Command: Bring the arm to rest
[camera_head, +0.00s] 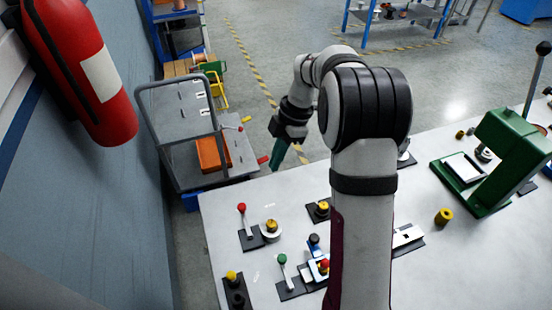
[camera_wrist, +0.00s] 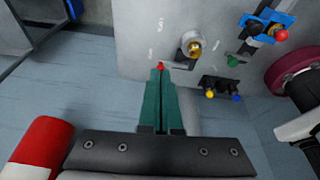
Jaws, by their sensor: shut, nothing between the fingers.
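My gripper (camera_head: 276,166) hangs over the far left edge of the white table (camera_head: 225,205) in the head view, its green fingers pointing down. In the wrist view my gripper (camera_wrist: 161,72) has its two long green fingers side by side, shut and empty. A red-knobbed lever (camera_wrist: 160,66) appears just beyond the fingertips there, apparently below them. The arm is raised and bent, and it hides part of the table in the head view.
The table holds a red-knobbed lever (camera_head: 241,207), a yellow-topped pulley (camera_head: 271,229), a green-knobbed lever (camera_head: 282,259) and a green press (camera_head: 497,165). A grey cart (camera_head: 187,165) stands beyond the left edge. A red extinguisher (camera_head: 77,68) is on the left wall.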

